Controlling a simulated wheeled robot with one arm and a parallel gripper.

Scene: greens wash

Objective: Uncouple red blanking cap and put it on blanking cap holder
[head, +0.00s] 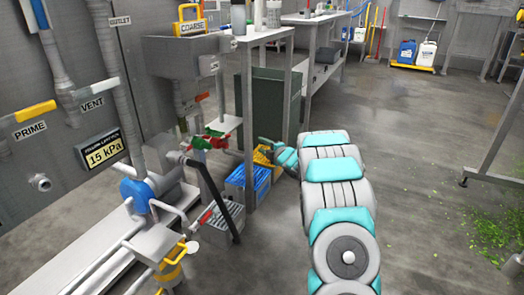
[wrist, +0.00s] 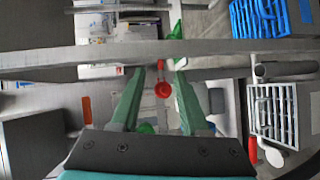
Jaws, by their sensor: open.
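My gripper (wrist: 160,76) is open and empty, its two green fingers spread apart in the wrist view. A small round red part, which looks like the red blanking cap (wrist: 163,90), shows between the fingers and beyond them, not gripped. In the head view, red shows among green fittings (head: 214,132) under the bench, left of my gripper (head: 272,148). Green parts also show in the wrist view (wrist: 177,28). How the cap is coupled is too small to tell. I cannot make out the blanking cap holder for certain.
A grey bench leg (head: 248,120) stands between my gripper and the fittings; a grey bar crosses near the fingertips in the wrist view. A blue crate (head: 236,190), a grey crate (head: 236,212) and a black hose (head: 212,195) are nearby.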

